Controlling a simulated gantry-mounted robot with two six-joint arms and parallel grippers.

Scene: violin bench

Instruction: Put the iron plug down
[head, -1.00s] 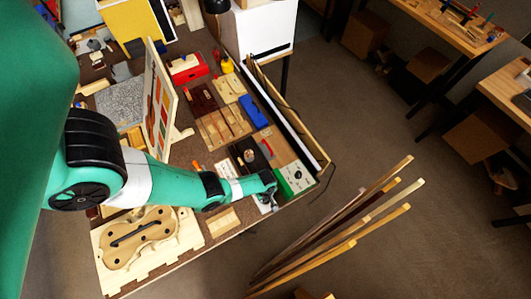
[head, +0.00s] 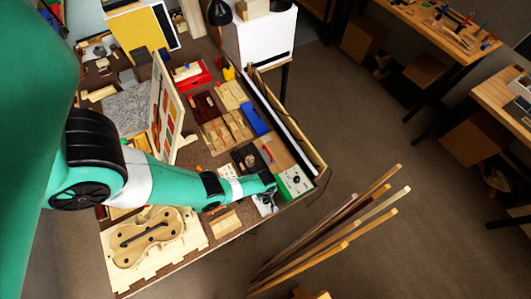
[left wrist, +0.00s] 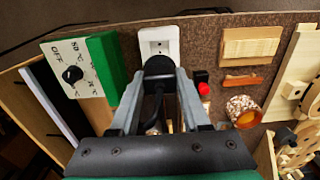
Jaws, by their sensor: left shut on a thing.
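The iron plug is a black rounded piece (left wrist: 158,67) with a dark cord hanging from it in the left wrist view. My left gripper (left wrist: 158,80) is shut on it, a finger on each side. A white socket block (left wrist: 158,41) lies directly beyond the plug; I cannot tell whether the plug touches it. In the head view my left gripper (head: 271,196) is low over the bench's near right edge, beside the green and white control box (head: 294,182). The plug is too small to make out there. My right gripper is not in view.
The control box with its black knob (left wrist: 72,75) stands left of the gripper in the wrist view. To the right are a wooden block (left wrist: 252,46) and a jar (left wrist: 243,110). A violin body in a wooden mould (head: 148,237) lies at the bench's front left.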

